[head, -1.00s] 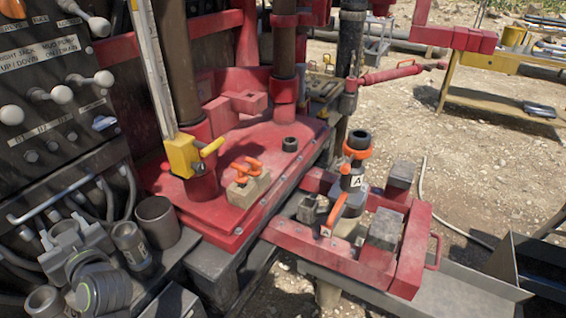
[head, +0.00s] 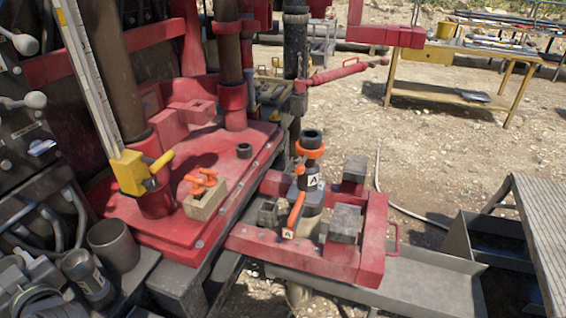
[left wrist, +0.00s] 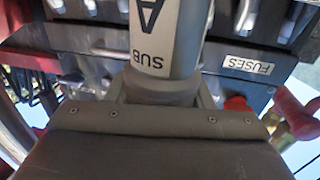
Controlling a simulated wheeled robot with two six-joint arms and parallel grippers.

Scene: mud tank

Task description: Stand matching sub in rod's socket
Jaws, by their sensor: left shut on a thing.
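A grey sub (left wrist: 168,35) marked "SUB" and "A" fills the top middle of the left wrist view. My left gripper (left wrist: 163,93) is shut around its lower part, and its far end is out of frame. In the head view, an upright rod (head: 312,182) with a white "A" label stands in a red frame. It has an orange collar (head: 310,152) and a dark round top (head: 311,138), whose socket is too small to make out. Neither gripper shows in the head view.
The red frame (head: 372,262) carries grey blocks and an orange-handled part (head: 296,212) tagged "A". A red deck (head: 120,205) holds dark columns. A control panel is at left, and in the left wrist view a "FUSES" label (left wrist: 248,64) shows behind the sub.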

